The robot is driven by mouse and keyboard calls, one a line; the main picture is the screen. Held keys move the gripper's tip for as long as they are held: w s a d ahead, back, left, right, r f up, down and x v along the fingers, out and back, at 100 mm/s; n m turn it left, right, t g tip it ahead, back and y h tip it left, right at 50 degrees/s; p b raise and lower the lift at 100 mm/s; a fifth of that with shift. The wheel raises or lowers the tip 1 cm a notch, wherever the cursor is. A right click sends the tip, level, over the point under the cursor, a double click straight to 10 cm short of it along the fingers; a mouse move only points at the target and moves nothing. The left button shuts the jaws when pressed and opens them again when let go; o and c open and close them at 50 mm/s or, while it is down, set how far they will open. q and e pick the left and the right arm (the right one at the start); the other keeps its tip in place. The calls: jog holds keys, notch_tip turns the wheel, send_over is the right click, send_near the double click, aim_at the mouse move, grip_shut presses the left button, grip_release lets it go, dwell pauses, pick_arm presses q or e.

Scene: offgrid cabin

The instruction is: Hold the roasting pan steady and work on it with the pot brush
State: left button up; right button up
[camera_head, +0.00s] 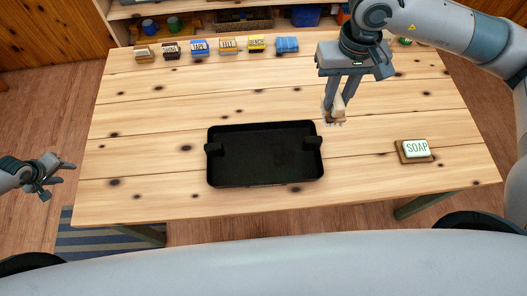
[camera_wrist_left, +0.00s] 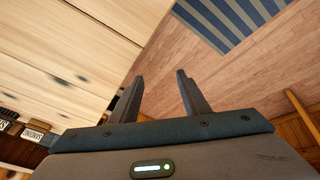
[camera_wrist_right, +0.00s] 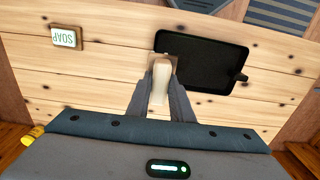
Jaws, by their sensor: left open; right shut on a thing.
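The black roasting pan (camera_head: 264,170) lies flat on the table, with a handle at its left and right ends. It also shows in the right wrist view (camera_wrist_right: 205,65). My right gripper (camera_head: 345,92) is shut on the pot brush (camera_head: 334,112), a pale wooden handle with bristles pointing down. It holds the brush just off the pan's far right corner; I cannot tell whether the bristles touch the table. The brush handle shows between the fingers in the right wrist view (camera_wrist_right: 160,82). My left gripper (camera_head: 66,172) is open and empty, out past the table's left edge.
A soap block (camera_head: 417,149) on a wooden holder sits at the right of the table (camera_head: 150,120). A shelf (camera_head: 170,12) stands behind. The table left of the pan is clear.

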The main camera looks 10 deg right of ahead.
pick_arm(q)
jog(key=w+d+r+m+t+h, duration=0.2)
jog(key=w+d+r+m+t, duration=0.2)
jog(key=w+d+r, duration=1.75)
jog(key=m+g, duration=0.8)
jog(key=m, duration=1.5)
send_near(219, 155)
jog(key=shift+w+d+f+y, duration=0.15)
jog(key=shift+w+y, duration=0.15)
jog(key=shift+w, duration=0.5)
jog(key=shift+f, duration=6)
